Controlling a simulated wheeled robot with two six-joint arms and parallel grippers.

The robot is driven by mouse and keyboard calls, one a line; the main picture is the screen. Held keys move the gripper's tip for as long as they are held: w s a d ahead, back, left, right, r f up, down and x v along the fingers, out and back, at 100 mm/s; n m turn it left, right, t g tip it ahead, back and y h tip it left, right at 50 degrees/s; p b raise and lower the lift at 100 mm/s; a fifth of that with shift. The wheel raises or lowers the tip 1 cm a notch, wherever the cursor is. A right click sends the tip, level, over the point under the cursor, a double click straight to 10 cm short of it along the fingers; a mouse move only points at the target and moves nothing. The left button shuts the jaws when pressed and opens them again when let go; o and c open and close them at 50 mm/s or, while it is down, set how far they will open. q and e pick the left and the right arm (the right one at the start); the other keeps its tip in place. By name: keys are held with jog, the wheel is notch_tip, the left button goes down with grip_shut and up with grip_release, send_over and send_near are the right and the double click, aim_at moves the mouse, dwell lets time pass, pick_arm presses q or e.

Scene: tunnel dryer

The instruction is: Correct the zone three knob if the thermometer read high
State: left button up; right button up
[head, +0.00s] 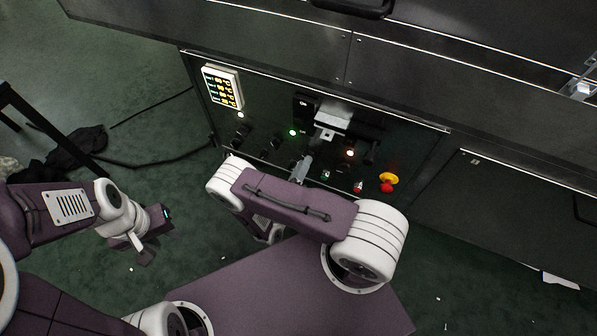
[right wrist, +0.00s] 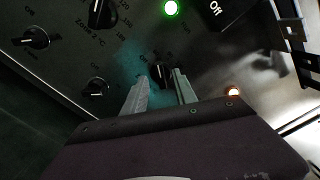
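The dark control panel (head: 270,165) stands ahead in the head view, with several black knobs. My right gripper (head: 301,168) reaches its lower middle. In the right wrist view, my right gripper (right wrist: 160,88) is open, its two grey fingers on either side of a small black knob (right wrist: 161,73); I cannot tell whether they touch it. That knob's own label is not readable. A "Zone 2 °C" knob (right wrist: 102,13) is at the upper left. The lit zone display (head: 222,88) is at the panel's upper left, its figures too small to read. My left gripper (head: 141,250) hangs apart from the panel.
A green lamp (head: 293,132) and an orange lamp (head: 350,153) are lit. A red and yellow emergency button (head: 389,182) is right of the gripper. A pale box-like fixture (head: 331,117) juts out above. Black cables (head: 150,163) lie on the floor at left.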

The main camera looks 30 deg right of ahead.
jog(key=p+v, duration=0.2)
jog(key=v, duration=0.5)
jog(key=shift+s+a, duration=0.15)
jog(key=shift+s, duration=0.05)
jog(key=shift+r, duration=0.1)
